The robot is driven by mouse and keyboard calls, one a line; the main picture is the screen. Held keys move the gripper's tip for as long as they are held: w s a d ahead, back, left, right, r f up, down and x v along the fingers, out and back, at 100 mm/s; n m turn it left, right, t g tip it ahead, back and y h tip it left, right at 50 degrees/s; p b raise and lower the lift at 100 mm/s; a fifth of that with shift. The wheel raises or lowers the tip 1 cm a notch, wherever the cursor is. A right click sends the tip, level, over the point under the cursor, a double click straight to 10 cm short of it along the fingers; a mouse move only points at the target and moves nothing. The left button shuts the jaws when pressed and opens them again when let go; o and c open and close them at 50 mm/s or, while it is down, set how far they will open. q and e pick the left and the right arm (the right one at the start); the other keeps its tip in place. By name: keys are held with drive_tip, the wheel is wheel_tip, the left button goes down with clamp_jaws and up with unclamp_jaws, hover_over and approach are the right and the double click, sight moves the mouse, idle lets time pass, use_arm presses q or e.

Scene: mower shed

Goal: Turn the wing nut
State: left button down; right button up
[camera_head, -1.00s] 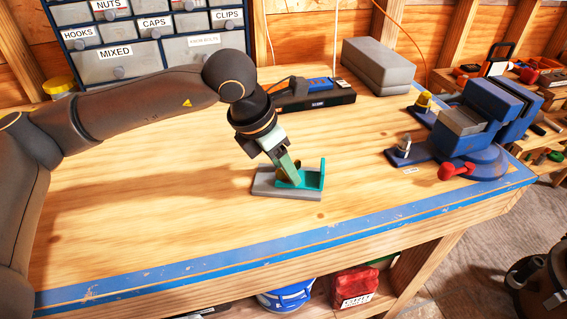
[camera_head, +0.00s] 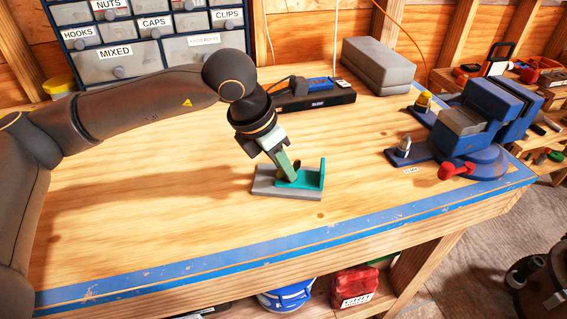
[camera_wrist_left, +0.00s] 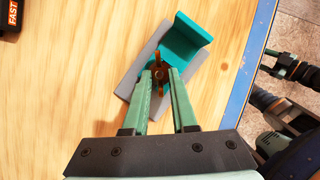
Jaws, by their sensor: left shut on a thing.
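The wing nut (camera_wrist_left: 158,64) is small and brown-bronze. In the wrist view it stands between the two green fingertips of my left gripper (camera_wrist_left: 160,76), which is shut on it. In the head view only a dark bit of the nut (camera_head: 298,165) shows beside the fingers of my left gripper (camera_head: 289,176), which reach down at a tilt. The nut is over a teal L-shaped bracket (camera_head: 314,175), which rests on a grey base plate (camera_head: 265,186) on the bench. The seat of the nut is hidden.
A blue vise (camera_head: 480,125) with a red handle knob stands at the right of the wooden bench (camera_head: 150,200). A black tool holder (camera_head: 315,98) and grey blocks (camera_head: 378,66) lie behind. Drawers (camera_head: 120,60) stand at the back left. The bench front is clear.

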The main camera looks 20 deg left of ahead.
use_arm(q)
drive_tip(key=shift+w+f+m+b, duration=0.1)
drive_tip(key=shift+m+b, duration=0.45)
drive_tip(key=shift+m, duration=0.05)
drive_tip(key=shift+w+a+m+g+h+b, duration=0.1)
drive_tip(key=shift+m+g+h+b, duration=0.35)
drive_tip(key=shift+m, duration=1.15)
drive_tip(key=c, duration=0.7)
unclamp_jaws()
drive_tip(key=v, duration=1.2)
drive_tip(key=shift+a+r+p, duration=0.2)
drive_tip(key=shift+r+p, duration=0.1)
drive_tip(key=shift+r, duration=0.1)
drive_tip(key=shift+w, duration=0.1)
